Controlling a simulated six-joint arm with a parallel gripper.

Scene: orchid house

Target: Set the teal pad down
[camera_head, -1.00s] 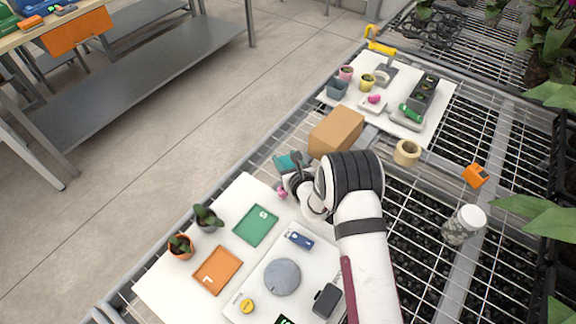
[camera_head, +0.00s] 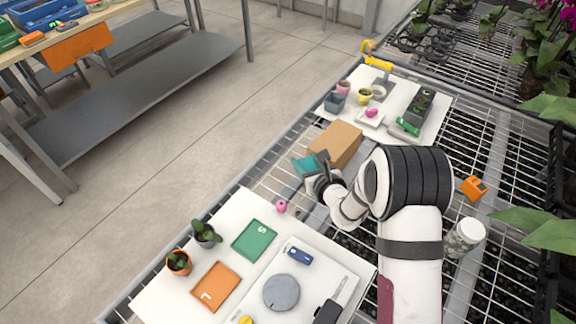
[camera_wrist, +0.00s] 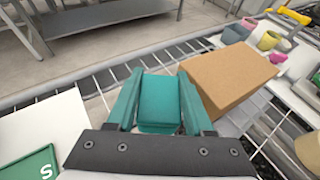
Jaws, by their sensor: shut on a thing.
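The teal pad (camera_wrist: 159,100) is between the two teal fingers of my gripper (camera_wrist: 158,92) in the wrist view. My gripper is shut on it. In the head view the teal pad (camera_head: 304,166) shows at the end of my gripper (camera_head: 312,168), just left of a brown cardboard box. It is over the wire bench between the two white boards. Whether the pad touches anything below it, I cannot tell.
The cardboard box (camera_head: 336,144) stands close by; it also shows in the wrist view (camera_wrist: 228,76). The near white board (camera_head: 180,290) bears a green tray (camera_head: 254,240), an orange tray (camera_head: 215,286) and two potted plants. A small pink thing (camera_head: 281,206) is at its far edge.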

